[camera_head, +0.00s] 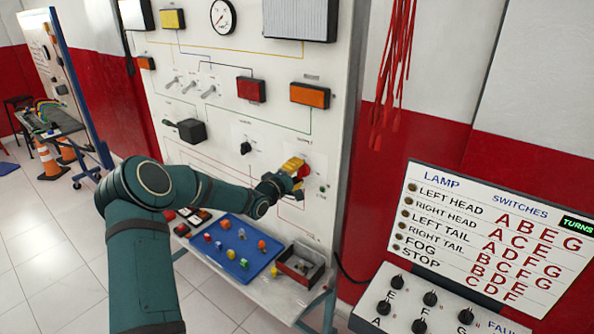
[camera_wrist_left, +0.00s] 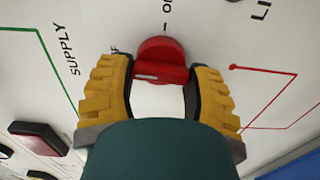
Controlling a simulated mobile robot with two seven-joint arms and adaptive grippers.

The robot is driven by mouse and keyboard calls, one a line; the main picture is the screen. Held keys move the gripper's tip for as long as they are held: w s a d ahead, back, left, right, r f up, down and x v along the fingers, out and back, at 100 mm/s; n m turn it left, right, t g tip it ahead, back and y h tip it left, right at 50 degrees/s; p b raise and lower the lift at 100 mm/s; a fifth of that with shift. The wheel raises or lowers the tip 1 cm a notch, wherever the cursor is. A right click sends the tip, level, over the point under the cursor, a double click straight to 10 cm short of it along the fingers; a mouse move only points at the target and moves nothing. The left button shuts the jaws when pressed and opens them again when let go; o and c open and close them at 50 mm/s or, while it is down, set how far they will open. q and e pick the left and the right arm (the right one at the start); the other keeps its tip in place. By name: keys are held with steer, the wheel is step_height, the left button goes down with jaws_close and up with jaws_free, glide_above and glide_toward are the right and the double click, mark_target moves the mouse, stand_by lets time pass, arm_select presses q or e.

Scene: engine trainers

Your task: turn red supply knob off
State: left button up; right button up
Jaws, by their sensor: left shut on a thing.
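The red supply knob (camera_wrist_left: 160,62) sits on the white panel (camera_wrist_left: 215,38), with printed "SUPPLY" lettering to its left in the left wrist view. In the head view the red knob (camera_head: 304,171) shows low on the panel's right side, partly hidden by the gripper. My left gripper (camera_wrist_left: 160,85) has its yellow fingers on either side of the knob's grip bar and is shut on it. In the head view my left gripper (camera_head: 294,170) reaches the panel from the left. A white mark shows on the knob's bar. My right gripper is not in view.
A black knob (camera_head: 246,148) and toggle switches (camera_head: 190,87) are on the panel nearby. Below are a blue tray (camera_head: 237,247) of small coloured parts and an open box (camera_head: 300,265). A lamp and switch board (camera_head: 490,235) stands at the right.

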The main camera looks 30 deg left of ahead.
arm_select(q)
steer(key=shift+n, duration=0.4)
steer(key=o, duration=1.2)
steer(key=s, duration=1.2)
steer(key=shift+a, duration=0.45)
steer(key=shift+s+f, duration=0.1)
